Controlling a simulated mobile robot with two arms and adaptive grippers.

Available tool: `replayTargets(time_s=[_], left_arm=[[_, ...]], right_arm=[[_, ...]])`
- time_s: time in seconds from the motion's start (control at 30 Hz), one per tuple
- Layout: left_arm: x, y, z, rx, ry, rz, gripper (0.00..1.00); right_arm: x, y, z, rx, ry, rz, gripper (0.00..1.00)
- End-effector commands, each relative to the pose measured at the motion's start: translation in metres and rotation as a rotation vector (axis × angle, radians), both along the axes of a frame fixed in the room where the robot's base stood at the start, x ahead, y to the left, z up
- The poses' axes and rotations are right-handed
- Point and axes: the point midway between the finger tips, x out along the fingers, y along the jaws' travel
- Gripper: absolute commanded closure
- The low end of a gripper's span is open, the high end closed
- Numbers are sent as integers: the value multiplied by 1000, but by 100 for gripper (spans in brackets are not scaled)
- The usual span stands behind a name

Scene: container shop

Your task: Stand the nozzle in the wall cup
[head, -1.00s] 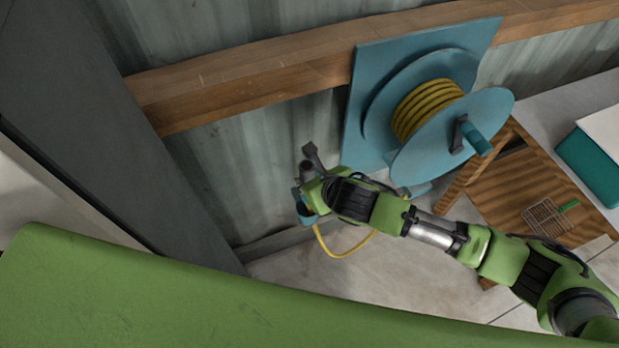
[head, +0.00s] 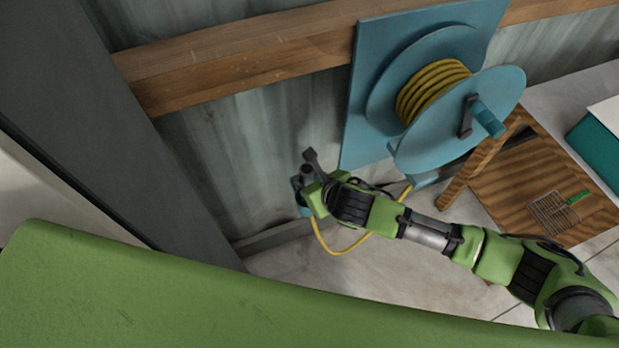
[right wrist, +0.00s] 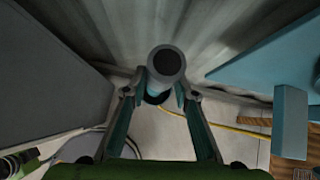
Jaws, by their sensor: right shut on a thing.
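The nozzle (head: 306,174) is a short grey tube with a dark round mouth and a light blue band below. In the right wrist view the nozzle (right wrist: 166,62) stands mouth up toward the camera. My right gripper (head: 304,184) is shut on it near the corrugated wall; in the right wrist view the fingers (right wrist: 160,94) close on it from both sides. A yellow hose (head: 340,251) hangs below the gripper and loops toward the reel. I cannot make out the wall cup in either view. My left gripper is not in view.
A blue hose reel (head: 440,95) with yellow hose is mounted on the wall, right of the gripper. A wooden beam (head: 240,60) runs along the wall. A dark grey upright panel (head: 110,130) stands at the left. A wooden stand (head: 520,180) holds a wire rack.

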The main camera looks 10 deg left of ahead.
Motion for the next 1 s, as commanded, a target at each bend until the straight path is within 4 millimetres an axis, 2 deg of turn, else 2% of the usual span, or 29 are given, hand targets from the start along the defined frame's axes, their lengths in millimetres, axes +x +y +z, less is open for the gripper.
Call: replayTargets(time_s=[0.13, 0.43, 0.47, 0.5, 0.83, 1.0], left_arm=[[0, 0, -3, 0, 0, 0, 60], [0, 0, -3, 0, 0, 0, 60], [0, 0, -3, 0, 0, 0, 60], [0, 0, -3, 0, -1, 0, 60], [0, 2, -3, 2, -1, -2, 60], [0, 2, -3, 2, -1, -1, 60]], right_arm=[[1, 1, -6, 1, -1, 0, 100], [0, 1, -6, 1, -1, 0, 100], [0, 1, -6, 1, -1, 0, 66], [0, 1, -6, 1, -1, 0, 55], [0, 0, -8, -1, 1, 0, 54], [-4, -3, -1, 1, -1, 1, 54]])
